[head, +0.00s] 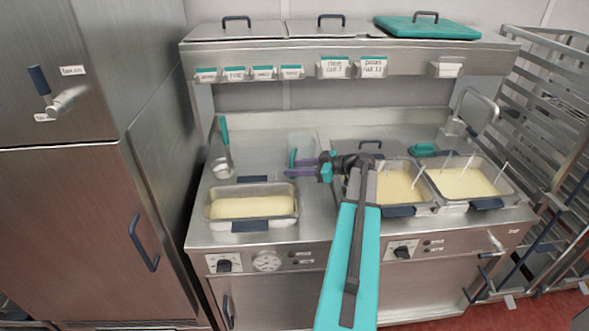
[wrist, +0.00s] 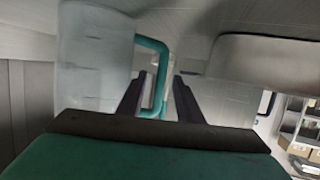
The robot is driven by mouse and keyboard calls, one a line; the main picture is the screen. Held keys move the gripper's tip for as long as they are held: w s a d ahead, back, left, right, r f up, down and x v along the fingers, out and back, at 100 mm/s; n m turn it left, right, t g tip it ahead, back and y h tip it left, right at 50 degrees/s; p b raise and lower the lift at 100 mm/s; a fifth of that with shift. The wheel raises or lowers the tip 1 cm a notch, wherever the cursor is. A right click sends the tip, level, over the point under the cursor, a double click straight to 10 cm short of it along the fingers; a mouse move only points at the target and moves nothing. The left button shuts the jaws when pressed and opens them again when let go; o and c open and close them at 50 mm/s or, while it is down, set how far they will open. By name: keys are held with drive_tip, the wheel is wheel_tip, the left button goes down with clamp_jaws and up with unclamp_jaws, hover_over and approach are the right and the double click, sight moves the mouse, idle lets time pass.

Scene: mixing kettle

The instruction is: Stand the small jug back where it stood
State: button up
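The small jug is clear with a teal handle. In the head view the jug (head: 302,145) is on the steel worktop behind my gripper, its base partly hidden. In the wrist view the jug (wrist: 95,50) is at the upper left and looks upright. My gripper (head: 291,167) points left, with its two dark fingers apart. In the wrist view my gripper (wrist: 160,78) has the teal handle between its fingertips, with a gap beside the handle on the right. I cannot tell whether a finger touches it.
A pan of pale yellow food (head: 252,208) sits at the front left, with two more pans (head: 405,187) at the right. A ladle (head: 223,160) stands at the back left. An overhead shelf (head: 300,58) spans above. The worktop left of the jug is fairly clear.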

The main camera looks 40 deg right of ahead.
drive_tip(key=b+v, duration=0.4)
drive_tip(key=v, duration=0.9)
drive_tip(key=shift+s+d+r+b, duration=0.2)
drive_tip(key=shift+s+b, duration=0.1)
